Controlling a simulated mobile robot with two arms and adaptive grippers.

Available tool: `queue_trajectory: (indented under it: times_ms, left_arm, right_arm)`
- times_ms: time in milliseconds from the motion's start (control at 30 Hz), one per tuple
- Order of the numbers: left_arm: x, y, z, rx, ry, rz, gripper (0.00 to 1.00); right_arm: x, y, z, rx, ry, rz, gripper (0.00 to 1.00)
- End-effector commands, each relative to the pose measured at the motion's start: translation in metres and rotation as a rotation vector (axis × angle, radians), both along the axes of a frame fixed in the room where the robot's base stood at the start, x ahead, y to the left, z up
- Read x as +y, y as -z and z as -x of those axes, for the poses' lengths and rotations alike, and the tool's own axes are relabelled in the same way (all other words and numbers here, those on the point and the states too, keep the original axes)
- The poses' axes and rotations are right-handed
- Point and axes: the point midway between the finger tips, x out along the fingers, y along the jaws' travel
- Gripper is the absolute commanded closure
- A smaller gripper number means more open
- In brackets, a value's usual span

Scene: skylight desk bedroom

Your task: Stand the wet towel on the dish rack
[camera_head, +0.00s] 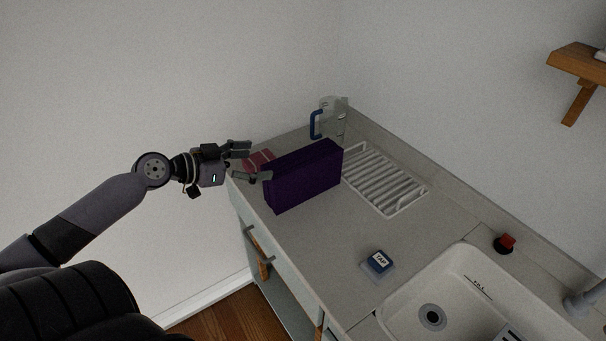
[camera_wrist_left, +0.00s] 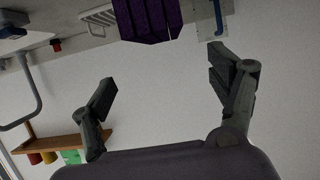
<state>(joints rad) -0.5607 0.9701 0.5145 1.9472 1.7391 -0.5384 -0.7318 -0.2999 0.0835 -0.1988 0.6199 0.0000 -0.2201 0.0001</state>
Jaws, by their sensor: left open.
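A dark purple, thick folded slab (camera_head: 303,175), which looks like the towel, stands on its long edge on the counter. Its ribbed end also shows at the top of the left wrist view (camera_wrist_left: 148,18). The white slatted dish rack (camera_head: 385,178) lies just right of it, with nothing on it. My left gripper (camera_head: 256,163) is open and empty at the slab's left end. One finger shows in front of that end, and whether it touches cannot be told. The wrist view shows the fingers spread, with the slab beyond them. My right gripper is not in view.
A red striped folded item (camera_head: 258,157) lies behind my left fingers. A clear jug with a blue handle (camera_head: 333,120) stands at the back. A blue-labelled block (camera_head: 378,263) lies in front, beside the sink (camera_head: 433,275). A wooden shelf (camera_head: 583,66) is on the right wall.

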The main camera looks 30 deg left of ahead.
Motion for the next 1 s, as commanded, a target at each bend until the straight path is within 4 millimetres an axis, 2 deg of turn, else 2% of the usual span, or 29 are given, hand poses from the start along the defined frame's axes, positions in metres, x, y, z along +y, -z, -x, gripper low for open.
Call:
queue_trajectory:
  times_ms: [200, 600, 1000]
  left_arm:
    - [-0.010, 0.008, -0.025, 0.000, -0.001, -0.001, 0.18]
    - [-0.024, 0.023, -0.062, -0.001, -0.005, 0.002, 0.18]
    - [-0.031, 0.030, -0.079, 0.000, -0.005, 0.002, 0.18]
  right_arm:
    - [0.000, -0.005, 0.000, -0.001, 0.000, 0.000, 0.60]
    - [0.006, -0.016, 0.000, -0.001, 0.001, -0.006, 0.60]
    - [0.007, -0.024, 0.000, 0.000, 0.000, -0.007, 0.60]
